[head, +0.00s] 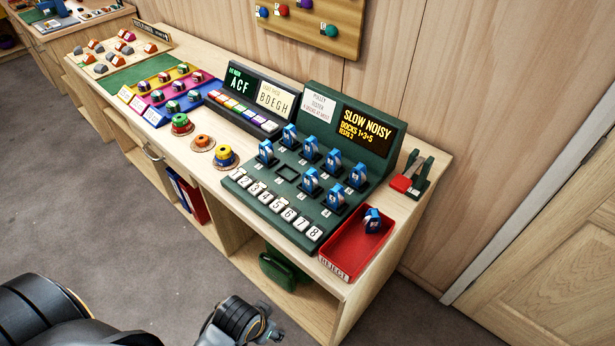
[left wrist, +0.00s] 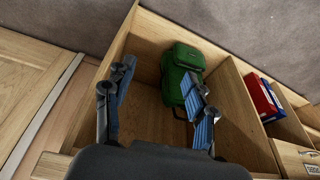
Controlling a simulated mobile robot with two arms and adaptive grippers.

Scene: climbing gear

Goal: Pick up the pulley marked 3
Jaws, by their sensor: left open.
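Several blue pulleys stand in slots on a dark green test board (head: 287,203), in a back row such as this pulley (head: 289,136) and a front row such as this pulley (head: 311,180). The front row has one empty slot (head: 287,173). One more blue pulley (head: 372,220) lies in the red reject tray (head: 349,248). The marks on the pulleys are too small to read, so I cannot tell which is 3. My left gripper (left wrist: 157,75) is open and empty in the left wrist view, facing the open shelf below the bench, away from the pulleys. My right gripper is not visible.
Numbered white keys (head: 281,205) line the board's front. A display (head: 366,125) reads "SLOW NOISY". The floor in front is clear.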

